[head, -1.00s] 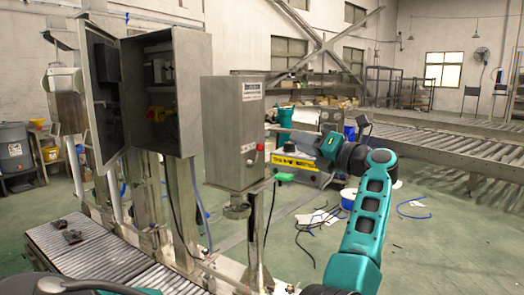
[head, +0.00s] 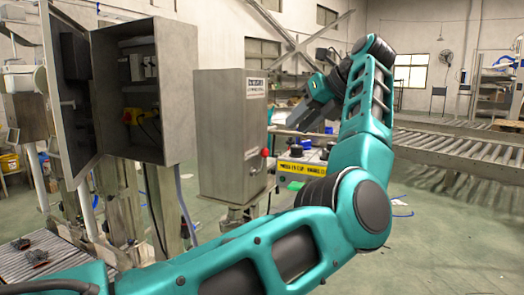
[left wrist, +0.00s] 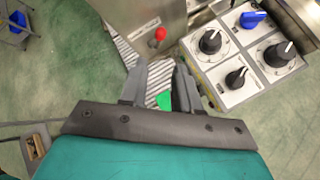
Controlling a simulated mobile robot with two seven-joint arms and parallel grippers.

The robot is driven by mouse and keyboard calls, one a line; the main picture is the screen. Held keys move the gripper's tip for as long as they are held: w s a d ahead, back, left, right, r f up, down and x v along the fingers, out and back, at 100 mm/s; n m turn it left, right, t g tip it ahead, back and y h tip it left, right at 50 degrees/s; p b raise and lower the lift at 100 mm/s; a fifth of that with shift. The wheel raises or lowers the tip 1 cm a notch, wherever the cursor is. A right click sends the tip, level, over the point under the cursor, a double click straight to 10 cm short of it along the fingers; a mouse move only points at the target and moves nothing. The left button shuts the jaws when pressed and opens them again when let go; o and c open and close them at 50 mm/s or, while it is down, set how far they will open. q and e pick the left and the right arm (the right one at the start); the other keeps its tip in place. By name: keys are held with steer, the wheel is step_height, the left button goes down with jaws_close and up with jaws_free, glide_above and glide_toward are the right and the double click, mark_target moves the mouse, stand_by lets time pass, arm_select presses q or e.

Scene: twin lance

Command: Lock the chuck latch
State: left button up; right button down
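I cannot make out a part that is clearly the chuck latch in either view. My left gripper (head: 303,115) is raised in the head view, beside the grey metal box and above the panel with the yellow label. In the left wrist view its two fingers (left wrist: 160,72) stand apart with nothing held between them. A control panel (left wrist: 222,75) with black knobs and one blue knob (left wrist: 252,19) lies to the right of the fingers. A red button (left wrist: 160,34) on the grey box is beyond the fingertips. My right gripper is in neither view.
The grey metal box (head: 222,130) stands on a post; its red button (head: 264,153) faces right. An open cabinet (head: 140,110) is to its left. The yellow-labelled panel (head: 303,168) is low to its right. Roller conveyors (head: 450,165) run at the right.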

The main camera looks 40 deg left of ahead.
mark_target(267, 153)
arm_select(q)
steer(key=b+x, duration=0.1)
steer(key=x, duration=1.2)
steer(key=shift+d, duration=0.1)
steer(key=shift+c, duration=0.5)
jaws_close()
